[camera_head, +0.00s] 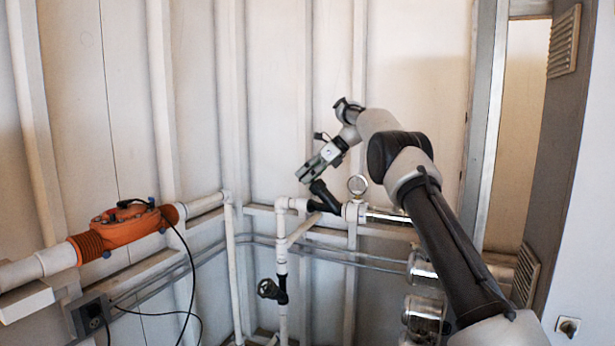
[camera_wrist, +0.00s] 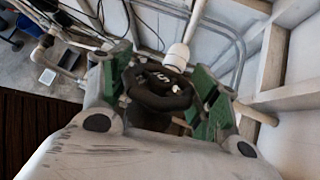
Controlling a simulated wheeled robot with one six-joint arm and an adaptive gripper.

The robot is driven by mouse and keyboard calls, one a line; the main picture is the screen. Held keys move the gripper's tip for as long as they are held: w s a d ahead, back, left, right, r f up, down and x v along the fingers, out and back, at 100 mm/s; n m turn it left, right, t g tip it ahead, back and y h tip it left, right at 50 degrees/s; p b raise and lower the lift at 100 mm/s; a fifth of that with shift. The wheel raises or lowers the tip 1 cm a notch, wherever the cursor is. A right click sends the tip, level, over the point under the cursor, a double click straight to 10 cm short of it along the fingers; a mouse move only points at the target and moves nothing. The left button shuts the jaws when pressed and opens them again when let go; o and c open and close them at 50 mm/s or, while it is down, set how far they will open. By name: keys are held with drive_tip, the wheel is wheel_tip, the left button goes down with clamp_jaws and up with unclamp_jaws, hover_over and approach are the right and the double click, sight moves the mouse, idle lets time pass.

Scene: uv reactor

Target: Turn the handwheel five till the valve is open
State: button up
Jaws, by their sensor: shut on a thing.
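A black handwheel (camera_wrist: 160,92) with pale lettering on its hub is in the middle of the wrist view. My gripper (camera_wrist: 163,80) has its green-padded fingers on either side of the wheel's rim, shut on it. In the head view my gripper (camera_head: 312,178) reaches down from the upper right to a black valve (camera_head: 324,197) on the white pipe. The wheel there is largely hidden by my fingers. I cannot read how far the valve is open.
A second black handwheel (camera_head: 268,289) sits lower on the vertical white pipe. A round gauge (camera_head: 358,185) stands just right of the gripped valve. An orange unit (camera_head: 125,226) is on the pipe at left. Metal cylinders (camera_head: 424,315) stand at lower right.

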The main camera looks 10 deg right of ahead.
drive_tip(key=shift+a+r, duration=0.1)
drive_tip(key=shift+r, duration=0.1)
drive_tip(key=o, duration=0.8)
drive_tip(key=shift+f, duration=0.1)
